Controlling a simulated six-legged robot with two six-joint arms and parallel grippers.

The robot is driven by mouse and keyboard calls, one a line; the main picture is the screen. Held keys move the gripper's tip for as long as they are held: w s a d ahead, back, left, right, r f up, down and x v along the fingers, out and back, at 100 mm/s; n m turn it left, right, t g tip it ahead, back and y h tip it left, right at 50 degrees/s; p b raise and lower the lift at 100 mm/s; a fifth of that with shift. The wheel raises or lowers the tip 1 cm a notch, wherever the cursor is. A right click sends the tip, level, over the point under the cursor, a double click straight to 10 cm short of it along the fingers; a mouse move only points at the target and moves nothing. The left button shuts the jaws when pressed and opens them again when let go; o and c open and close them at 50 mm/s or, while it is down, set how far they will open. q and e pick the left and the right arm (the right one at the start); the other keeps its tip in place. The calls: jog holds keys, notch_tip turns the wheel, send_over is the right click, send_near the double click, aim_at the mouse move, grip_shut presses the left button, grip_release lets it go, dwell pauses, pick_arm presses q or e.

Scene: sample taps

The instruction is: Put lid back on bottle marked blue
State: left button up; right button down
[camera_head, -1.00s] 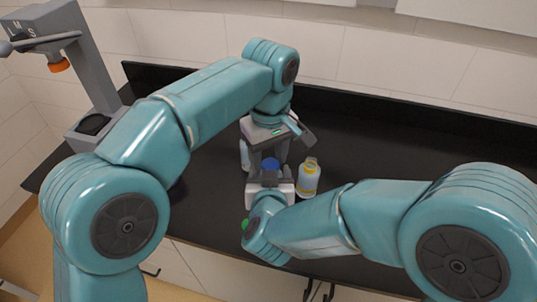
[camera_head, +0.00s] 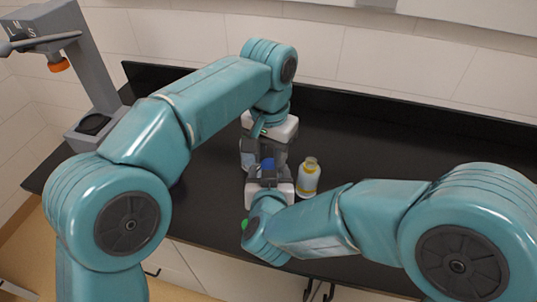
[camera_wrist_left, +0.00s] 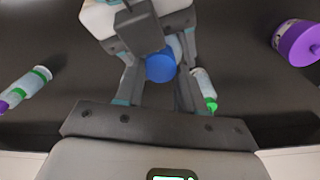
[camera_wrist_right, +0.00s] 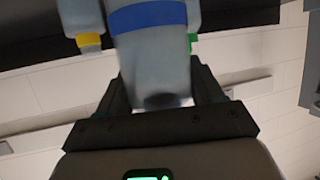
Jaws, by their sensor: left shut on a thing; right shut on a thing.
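My left gripper (camera_head: 266,150) comes down from above at the middle of the bench. It is shut on the blue lid (camera_head: 267,164), which also shows between its fingers in the left wrist view (camera_wrist_left: 160,67). My right gripper (camera_head: 270,180) is just in front and below, shut on the bottle with the blue band (camera_wrist_right: 148,17). In the right wrist view this bottle fills the top middle, between the fingers. The lid is close above the bottle. Whether they touch, and whether the lid is seated, is hidden by the grippers.
A bottle with a yellow band (camera_head: 309,178) stands upright just right of the grippers. A grey stand (camera_head: 75,60) is at far left. The bench's right side is clear.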

pick_arm(q)
jog(key=shift+a+m, duration=0.35)
jog(key=shift+m, duration=0.15)
jog(key=o, duration=1.2)
jog(key=shift+c, duration=0.2)
jog(key=shift+d, duration=0.1)
jog(key=shift+d, duration=0.15)
jog(key=shift+r, duration=2.3)
jog(key=shift+c, duration=0.2)
